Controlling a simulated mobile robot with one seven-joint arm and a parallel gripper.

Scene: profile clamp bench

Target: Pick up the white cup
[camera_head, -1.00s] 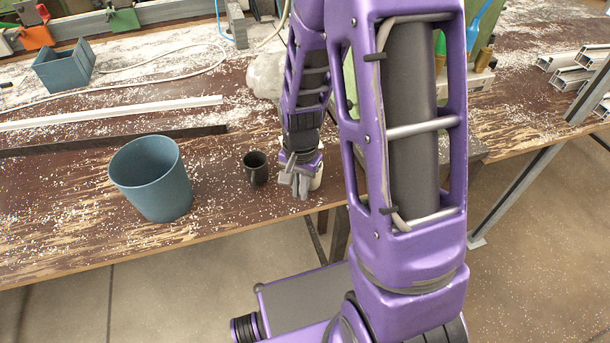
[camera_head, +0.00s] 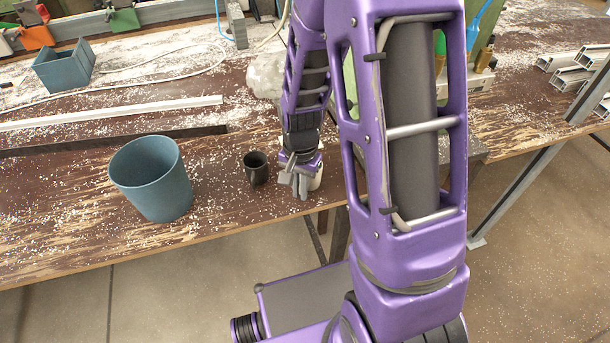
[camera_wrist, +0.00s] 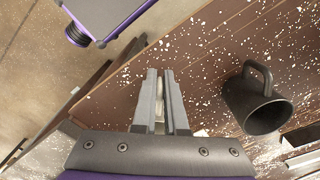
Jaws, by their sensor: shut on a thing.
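The white cup (camera_head: 317,179) is mostly hidden behind my gripper (camera_head: 299,190) near the front edge of the bench. Only a pale strip of the cup shows to the right of the fingers. In the wrist view a narrow pale part of the cup (camera_wrist: 159,102) shows between the two grey fingers of my gripper (camera_wrist: 160,76). The fingers are shut on it. I cannot tell whether the cup's base touches the bench.
A dark mug (camera_head: 256,169) stands just left of my gripper; its handle shows in the wrist view (camera_wrist: 258,72). A blue-grey bin (camera_head: 152,180) stands further left. White and dark profiles lie behind on the chip-strewn bench (camera_head: 60,235). The front edge is close.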

